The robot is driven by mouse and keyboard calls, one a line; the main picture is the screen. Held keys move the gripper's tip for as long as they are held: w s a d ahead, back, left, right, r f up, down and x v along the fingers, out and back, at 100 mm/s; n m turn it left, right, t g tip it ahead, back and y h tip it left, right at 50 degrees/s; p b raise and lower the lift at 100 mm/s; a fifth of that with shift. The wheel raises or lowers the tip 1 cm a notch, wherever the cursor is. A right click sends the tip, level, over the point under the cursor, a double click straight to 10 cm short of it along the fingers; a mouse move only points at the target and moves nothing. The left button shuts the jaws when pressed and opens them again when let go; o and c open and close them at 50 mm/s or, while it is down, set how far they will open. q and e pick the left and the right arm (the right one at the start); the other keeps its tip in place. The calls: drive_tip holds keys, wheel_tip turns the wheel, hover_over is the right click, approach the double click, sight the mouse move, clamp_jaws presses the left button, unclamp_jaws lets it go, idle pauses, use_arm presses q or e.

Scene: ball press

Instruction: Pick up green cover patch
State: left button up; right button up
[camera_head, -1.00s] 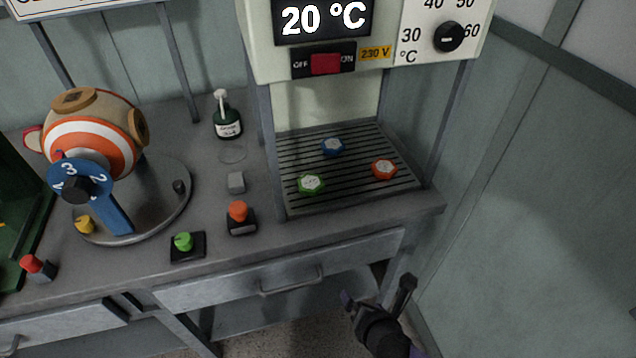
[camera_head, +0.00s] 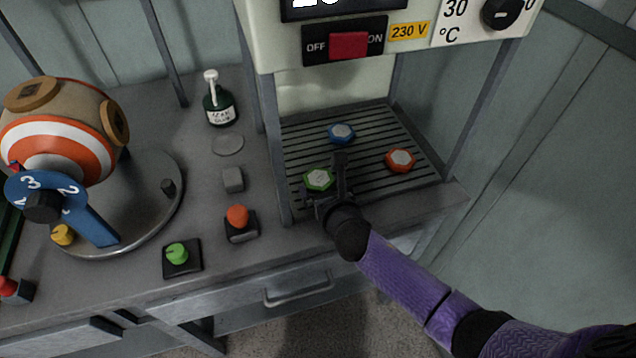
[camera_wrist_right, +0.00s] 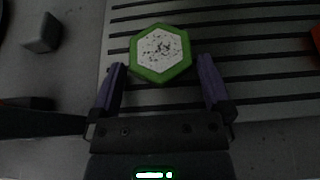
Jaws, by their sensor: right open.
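The green cover patch (camera_head: 319,179) is a green hexagon with a pale speckled centre. It lies flat on the slatted rack (camera_head: 372,189) under the heater unit, near the rack's front left. In the right wrist view the patch (camera_wrist_right: 160,53) sits just beyond the fingertips, centred between them. My right gripper (camera_head: 326,188) is open and empty at the near side of the patch; its purple fingers also show in the right wrist view (camera_wrist_right: 161,82). I cannot tell whether a finger touches the patch. My left gripper is not in view.
A blue patch (camera_head: 341,133) and an orange patch (camera_head: 400,160) lie on the same rack. Thin posts stand at the rack's sides, with the heater unit (camera_head: 388,40) above. A grey cube (camera_head: 232,180) and an orange button (camera_head: 237,216) are left of the rack.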

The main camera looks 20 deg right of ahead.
drive_tip(key=shift+r, duration=0.1)
drive_tip(key=c, duration=0.9)
